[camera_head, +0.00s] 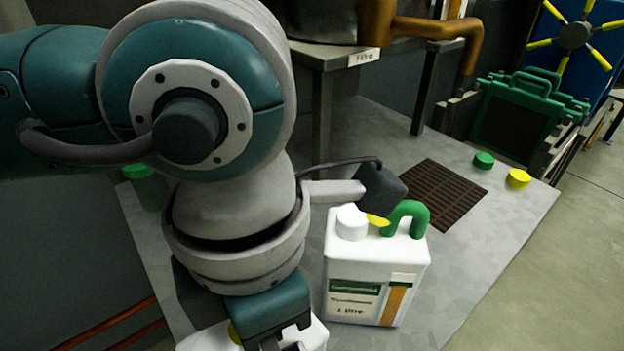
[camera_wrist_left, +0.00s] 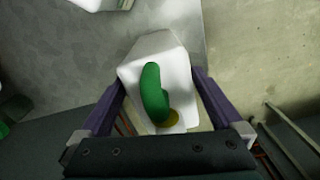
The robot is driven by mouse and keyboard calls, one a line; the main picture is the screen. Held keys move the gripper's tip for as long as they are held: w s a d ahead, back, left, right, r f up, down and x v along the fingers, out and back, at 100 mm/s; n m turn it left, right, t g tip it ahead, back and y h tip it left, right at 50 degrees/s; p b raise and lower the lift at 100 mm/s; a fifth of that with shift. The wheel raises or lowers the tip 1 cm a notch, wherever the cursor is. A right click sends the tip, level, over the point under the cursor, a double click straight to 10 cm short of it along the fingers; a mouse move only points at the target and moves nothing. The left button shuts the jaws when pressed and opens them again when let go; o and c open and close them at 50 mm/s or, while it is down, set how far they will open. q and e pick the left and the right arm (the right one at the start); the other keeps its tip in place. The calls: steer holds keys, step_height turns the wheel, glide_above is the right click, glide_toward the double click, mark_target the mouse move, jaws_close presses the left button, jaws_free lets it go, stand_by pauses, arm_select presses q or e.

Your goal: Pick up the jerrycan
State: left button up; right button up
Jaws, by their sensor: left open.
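A white jerrycan with a green handle (camera_wrist_left: 154,92) lies between the spread purple fingers of my left gripper (camera_wrist_left: 158,78) in the left wrist view. The fingers straddle its top, and gaps show beside it. A yellow round part sits at the handle's near end. In the head view, this jerrycan (camera_head: 205,341) is mostly hidden under my left gripper (camera_head: 286,344) at the bottom edge. A second white jerrycan (camera_head: 374,268), with a white cap, green handle and "1 litre" label, stands upright to its right. My right gripper is not in view.
Both jerrycans are on a grey metal surface (camera_head: 490,225) with a brown grate (camera_head: 440,193). Green (camera_head: 483,160) and yellow (camera_head: 518,179) caps lie on the right. A raised table (camera_head: 325,58) with copper pipes stands behind.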

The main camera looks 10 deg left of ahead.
arm_select(q)
jaws_close()
stand_by(0.8)
